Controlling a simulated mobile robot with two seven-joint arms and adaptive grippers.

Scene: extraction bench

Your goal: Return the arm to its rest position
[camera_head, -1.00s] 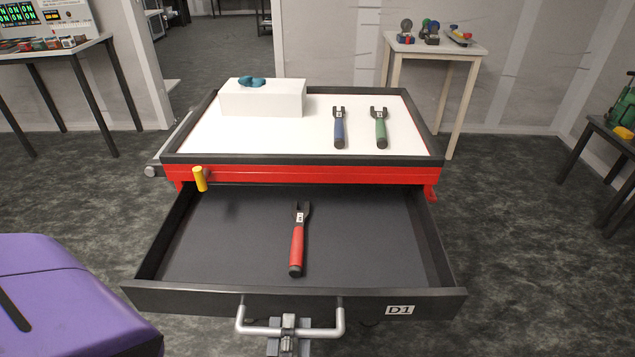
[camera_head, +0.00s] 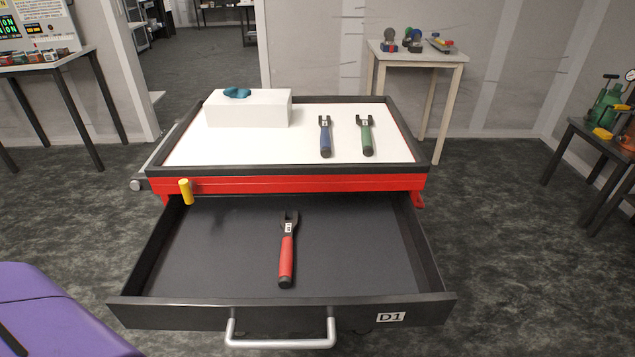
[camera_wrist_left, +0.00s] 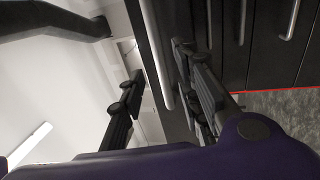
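My left gripper (camera_wrist_left: 158,70) shows in the left wrist view with its two dark fingers spread apart and nothing held between them. A grey bar, seemingly the drawer handle, lies between the fingers in that picture, apart from both. In the head view the silver handle (camera_head: 280,343) of the open drawer (camera_head: 200,316), labelled D1, has no gripper on it. A purple part of my arm (camera_head: 50,315) shows at the lower left. My right gripper is in neither view.
The drawer holds a red-handled tool (camera_head: 286,258). Side tables stand around; floor is clear between.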

